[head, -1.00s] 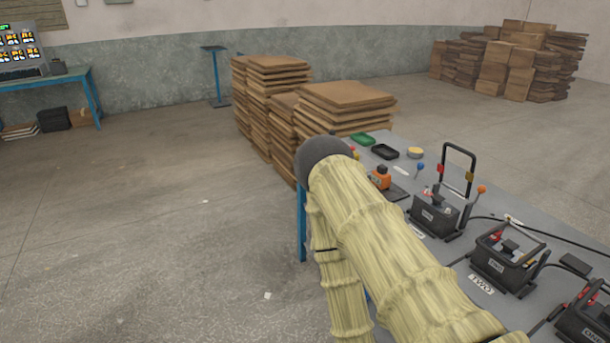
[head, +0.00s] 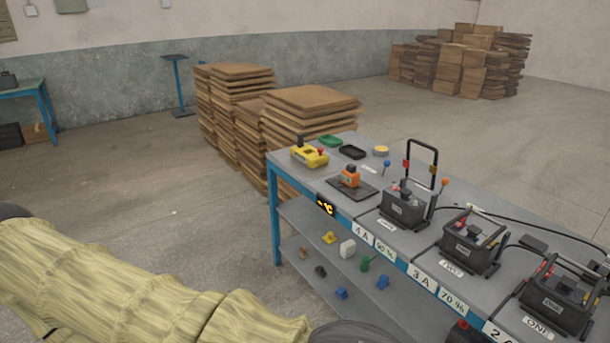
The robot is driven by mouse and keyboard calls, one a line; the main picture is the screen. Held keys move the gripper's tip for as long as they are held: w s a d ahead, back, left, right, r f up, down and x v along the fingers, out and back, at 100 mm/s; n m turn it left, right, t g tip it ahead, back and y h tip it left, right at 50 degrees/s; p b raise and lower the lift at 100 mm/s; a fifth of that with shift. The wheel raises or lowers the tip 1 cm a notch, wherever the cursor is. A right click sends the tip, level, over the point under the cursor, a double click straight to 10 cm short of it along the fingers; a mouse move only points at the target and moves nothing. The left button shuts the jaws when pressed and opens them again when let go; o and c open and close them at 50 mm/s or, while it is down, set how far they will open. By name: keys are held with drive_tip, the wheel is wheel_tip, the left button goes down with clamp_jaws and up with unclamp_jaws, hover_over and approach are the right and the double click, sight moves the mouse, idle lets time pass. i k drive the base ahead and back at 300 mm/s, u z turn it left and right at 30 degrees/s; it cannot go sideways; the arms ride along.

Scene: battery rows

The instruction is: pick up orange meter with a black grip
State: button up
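The orange meter with a black grip (head: 350,178) stands on a dark square pad on the grey bench top, left of the nearest black battery unit. A yellow device with a black knob and a red button (head: 310,155) stands to its left, near the bench's far left corner. My arm, in a pale yellow sleeve, crosses the lower left of the head view, apart from the bench. My gripper is not in the picture.
Several black battery units (head: 405,207) line the bench (head: 320,180), with upright handles and cables. Green (head: 330,140) and black (head: 352,152) trays and a yellow roll (head: 381,150) lie behind the meter. Small parts sit on the lower shelf (head: 325,262). Cardboard stacks (head: 310,110) stand behind; floor at left is clear.

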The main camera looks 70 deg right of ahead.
sight(349, 177)
drive_tip(key=u, duration=0.05)
drive_tip(key=k, duration=0.95)
drive_tip(key=z, duration=1.45)
